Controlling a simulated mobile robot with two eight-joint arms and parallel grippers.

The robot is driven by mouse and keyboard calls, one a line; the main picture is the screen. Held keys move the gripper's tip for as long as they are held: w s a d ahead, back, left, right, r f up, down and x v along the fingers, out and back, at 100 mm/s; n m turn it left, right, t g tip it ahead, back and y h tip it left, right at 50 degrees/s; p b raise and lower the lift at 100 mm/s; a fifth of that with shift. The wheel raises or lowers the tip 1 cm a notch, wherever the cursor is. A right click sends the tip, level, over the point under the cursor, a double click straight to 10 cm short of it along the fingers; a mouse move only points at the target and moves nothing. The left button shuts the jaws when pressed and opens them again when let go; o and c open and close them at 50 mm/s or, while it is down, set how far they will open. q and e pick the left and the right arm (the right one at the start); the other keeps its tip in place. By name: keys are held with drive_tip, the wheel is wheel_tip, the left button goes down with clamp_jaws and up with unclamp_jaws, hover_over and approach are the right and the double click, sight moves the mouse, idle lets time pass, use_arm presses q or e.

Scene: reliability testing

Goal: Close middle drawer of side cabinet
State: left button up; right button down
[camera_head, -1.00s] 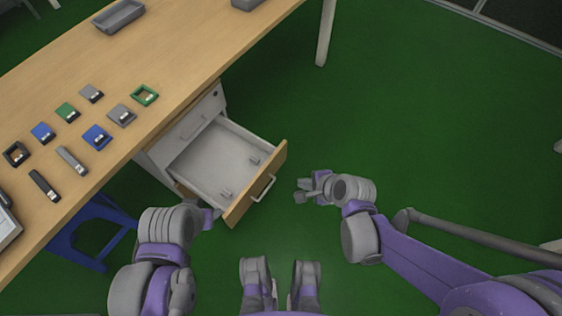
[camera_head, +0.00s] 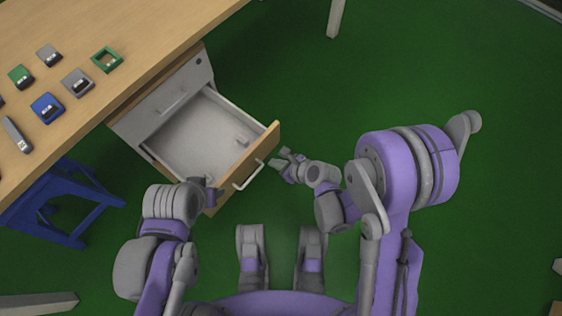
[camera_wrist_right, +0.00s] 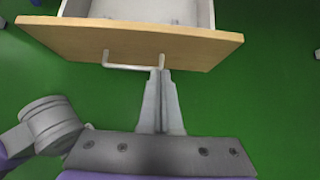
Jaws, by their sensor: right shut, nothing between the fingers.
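The side cabinet (camera_head: 130,126) stands under the desk, with a shut drawer face and handle above the open drawer. The open drawer (camera_head: 190,150) is pulled well out; it has a grey inside and a wooden front (camera_wrist_right: 85,38) with a metal bar handle (camera_head: 248,175). My right gripper (camera_head: 279,162) is shut and empty, just outside the front near the handle. In the right wrist view its fingers (camera_wrist_right: 158,76) point at the front by the handle's right end; contact cannot be told. My left gripper (camera_head: 212,194) is near the front's left end, mostly hidden behind its wrist.
The wooden desk (camera_head: 100,30) above the cabinet carries several small blue, green and grey items. A blue stool (camera_head: 60,205) stands left of the cabinet. A desk leg (camera_head: 337,17) is at the back. The green floor right of the drawer is clear.

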sight(254, 153)
drive_tip(key=w+a+f, duration=0.2)
drive_tip(key=a, duration=0.1)
drive_tip(key=w+a+f+b, duration=0.1)
drive_tip(key=w+a, duration=0.1)
drive_tip(key=shift+f, duration=0.1)
drive_tip(key=shift+w+a, duration=0.25)
drive_tip(key=shift+a, duration=0.05)
